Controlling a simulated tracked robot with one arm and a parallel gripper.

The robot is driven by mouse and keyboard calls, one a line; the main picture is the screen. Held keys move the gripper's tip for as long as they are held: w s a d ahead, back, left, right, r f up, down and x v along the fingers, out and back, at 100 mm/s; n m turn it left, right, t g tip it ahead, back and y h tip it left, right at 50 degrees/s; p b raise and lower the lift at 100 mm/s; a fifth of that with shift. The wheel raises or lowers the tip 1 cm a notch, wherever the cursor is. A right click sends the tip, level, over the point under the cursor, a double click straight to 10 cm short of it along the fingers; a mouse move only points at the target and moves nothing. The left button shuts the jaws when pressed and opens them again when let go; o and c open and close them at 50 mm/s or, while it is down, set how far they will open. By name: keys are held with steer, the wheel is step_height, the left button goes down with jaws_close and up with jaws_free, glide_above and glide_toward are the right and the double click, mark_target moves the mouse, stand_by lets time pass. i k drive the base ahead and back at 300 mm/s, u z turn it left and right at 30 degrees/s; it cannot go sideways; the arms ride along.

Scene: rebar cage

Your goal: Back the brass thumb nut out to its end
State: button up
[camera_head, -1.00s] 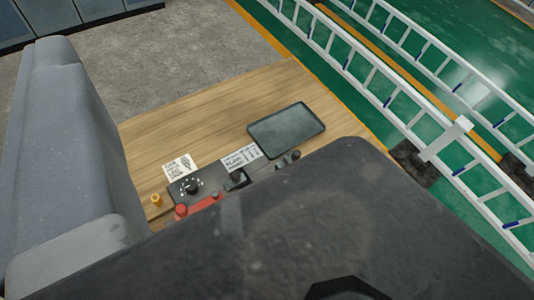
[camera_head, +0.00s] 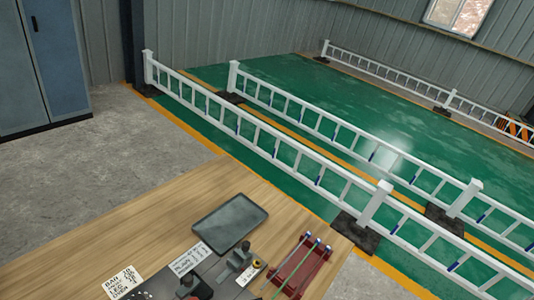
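The brass thumb nut is not in the current view. The black bench device (camera_head: 208,272) stands at the bottom of the frame on the wooden table, cut off by the lower edge. A printed label (camera_head: 190,259) lies along its back and a dark lever block (camera_head: 238,257) stands near its right end. My gripper is not in view.
A dark empty tray (camera_head: 230,224) lies on the wooden table (camera_head: 130,238). A red rack (camera_head: 300,268) with thin rods stands at the right end. White railings (camera_head: 262,130) run across the green floor behind.

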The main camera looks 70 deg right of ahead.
mark_target(256, 267)
steer(key=z, duration=0.05)
steer(key=k, duration=1.2)
steer(key=z, duration=1.35)
steer(key=i, duration=1)
